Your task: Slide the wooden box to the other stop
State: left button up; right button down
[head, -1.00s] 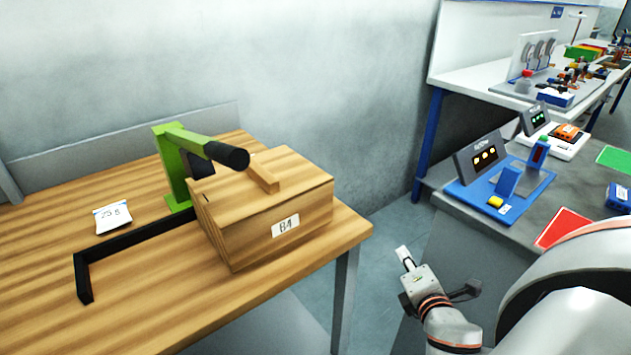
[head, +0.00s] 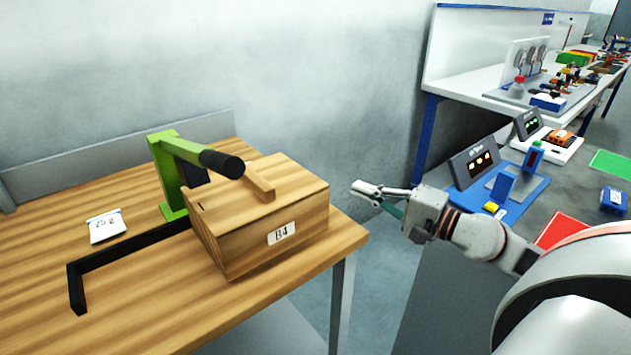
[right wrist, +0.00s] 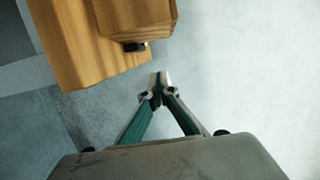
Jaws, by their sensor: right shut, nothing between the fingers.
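The wooden box (head: 265,239), with a label "B4" or "H4" and a wooden bar on its lid, sits at the right end of the wooden table. A black L-shaped stop (head: 78,285) lies to its left, its long arm running back toward the box. In the right wrist view, part of the box (right wrist: 133,20) shows at the top, with a small black piece at its edge. My right gripper (head: 357,189) is right of the box, past the table's edge, apart from it. Its fingertips (right wrist: 158,82) are together and empty. My left gripper is not in view.
A green clamp (head: 168,180) with a black handle stands behind the box, its handle reaching over the lid. A paper note (head: 106,227) lies at left. The wooden table (head: 130,320) is clear at front left. A grey bench with devices (head: 515,190) stands at right.

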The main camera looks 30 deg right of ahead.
jog(key=p+x, duration=0.2)
jog(key=x, duration=0.1)
jog(key=a+p+x, duration=0.1)
jog(key=p+x, duration=0.1)
jog(key=x, duration=0.1)
jog(key=a+p+x, duration=0.1)
jog(key=p+x, duration=0.1)
jog(key=x, duration=0.2)
jog(key=shift+s+a+r, duration=0.1)
jog(key=shift+s+r, duration=0.1)
jog(key=shift+s, duration=0.05)
jog(key=shift+s+a, duration=0.1)
jog(key=shift+a, duration=0.25)
jog(key=shift+a+f+p, duration=0.15)
jog(key=shift+a+p, duration=0.15)
jog(key=shift+a, duration=0.2)
jog(key=shift+f, duration=0.1)
